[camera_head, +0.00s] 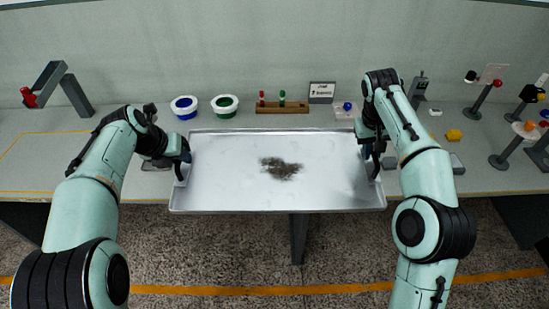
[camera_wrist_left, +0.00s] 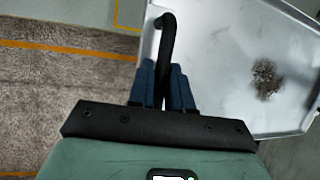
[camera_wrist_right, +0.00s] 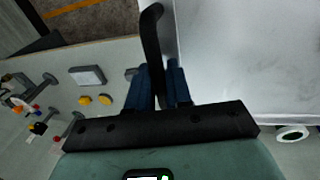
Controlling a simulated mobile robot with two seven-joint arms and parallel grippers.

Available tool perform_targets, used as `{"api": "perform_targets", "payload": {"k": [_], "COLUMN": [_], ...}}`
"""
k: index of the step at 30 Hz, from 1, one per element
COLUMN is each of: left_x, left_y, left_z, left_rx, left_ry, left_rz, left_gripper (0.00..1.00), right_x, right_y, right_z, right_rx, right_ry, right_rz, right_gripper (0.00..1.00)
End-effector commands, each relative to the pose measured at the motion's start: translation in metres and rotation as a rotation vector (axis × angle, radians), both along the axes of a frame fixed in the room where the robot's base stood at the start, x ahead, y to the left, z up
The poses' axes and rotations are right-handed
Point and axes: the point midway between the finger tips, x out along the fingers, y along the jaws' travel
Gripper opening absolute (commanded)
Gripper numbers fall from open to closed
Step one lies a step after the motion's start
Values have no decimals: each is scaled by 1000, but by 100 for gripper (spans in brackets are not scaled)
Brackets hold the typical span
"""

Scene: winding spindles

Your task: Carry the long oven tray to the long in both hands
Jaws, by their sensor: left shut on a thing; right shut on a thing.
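The long oven tray (camera_head: 225,185) is a shallow silver tray with a dark brown stain (camera_head: 281,168) near its middle. It looks level in front of me, overlapping the table's front edge in the head view. My left gripper (camera_head: 182,165) is shut on the tray's left handle, a dark bar that shows in the left wrist view (camera_wrist_left: 168,35). My right gripper (camera_head: 371,160) is shut on the right handle, a dark bar in the right wrist view (camera_wrist_right: 151,35). The gap between tray and table cannot be judged.
A dark angled stand (camera_head: 65,88) is at left. Several small stands and a yellow piece (camera_head: 453,135) are at right.

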Motion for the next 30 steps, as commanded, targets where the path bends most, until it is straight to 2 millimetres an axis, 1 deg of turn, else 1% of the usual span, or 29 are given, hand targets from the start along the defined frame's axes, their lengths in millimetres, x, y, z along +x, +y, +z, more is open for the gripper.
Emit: {"api": "perform_targets", "payload": {"k": [12,17,23,30], "left_x": [1,0,-2,-7], "left_y": [0,-1,0,0], "left_z": [2,0,-16,-45], "left_rx": [-2,-2,-2,-3], "left_ry": [-5,-4,-2,0], "left_rz": [-1,0,0,1], "left_gripper": [0,0,0,0], "right_x": [0,0,-3,-7], "right_y": [0,0,0,0], "right_z": [2,0,-15,-44], "right_rx": [1,1,1,1], "right_ry": [-5,-4,-2,0], "right_rz": [1,1,-1,1], "right_gripper": [0,0,0,0]}}
